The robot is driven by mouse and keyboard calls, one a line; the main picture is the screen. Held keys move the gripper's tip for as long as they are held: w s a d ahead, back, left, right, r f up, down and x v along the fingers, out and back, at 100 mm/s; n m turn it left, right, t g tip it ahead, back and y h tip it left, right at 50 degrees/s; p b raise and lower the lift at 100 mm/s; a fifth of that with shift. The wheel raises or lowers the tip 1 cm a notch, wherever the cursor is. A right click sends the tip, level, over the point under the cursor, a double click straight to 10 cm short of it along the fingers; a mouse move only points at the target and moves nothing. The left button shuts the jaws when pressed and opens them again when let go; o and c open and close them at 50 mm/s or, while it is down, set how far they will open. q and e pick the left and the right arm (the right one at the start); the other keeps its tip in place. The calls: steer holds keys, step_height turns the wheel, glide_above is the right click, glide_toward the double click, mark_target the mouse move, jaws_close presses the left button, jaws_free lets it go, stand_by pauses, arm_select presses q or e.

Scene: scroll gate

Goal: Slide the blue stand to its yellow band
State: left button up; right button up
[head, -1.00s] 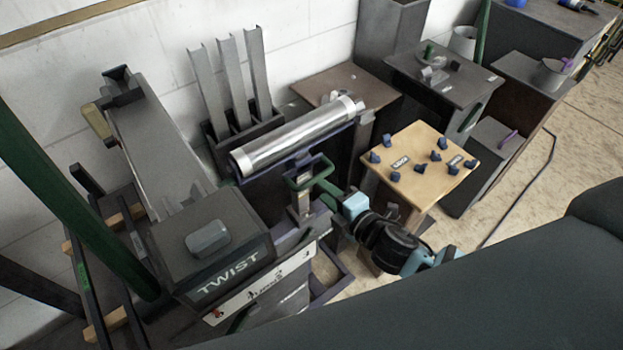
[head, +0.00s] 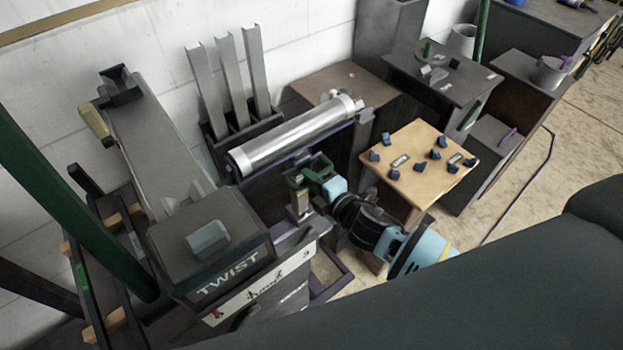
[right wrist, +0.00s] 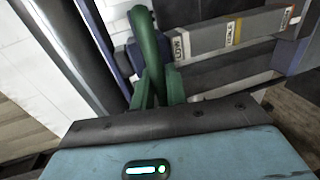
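A dark blue stand (head: 268,183) sits under a silver roller (head: 290,136) in the middle of the head view; part of its blue frame shows in the right wrist view (right wrist: 125,62). My right gripper (head: 308,174), with green fingers, is at the front of the stand, below the roller. In the right wrist view its fingers (right wrist: 158,82) are close beside the blue frame; whether they grip it I cannot tell. The yellow band (right wrist: 232,33) shows on a labelled grey strip (right wrist: 205,43) to the right of the fingers. My left gripper is not in view.
A grey box marked TWIST (head: 215,240) stands left of my right gripper. A wooden board (head: 420,165) with several blue knobs is to the right. Tall grey channels (head: 232,80) stand behind the roller against the wall. Bare floor (head: 560,240) lies at the far right.

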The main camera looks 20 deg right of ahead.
jaws_close()
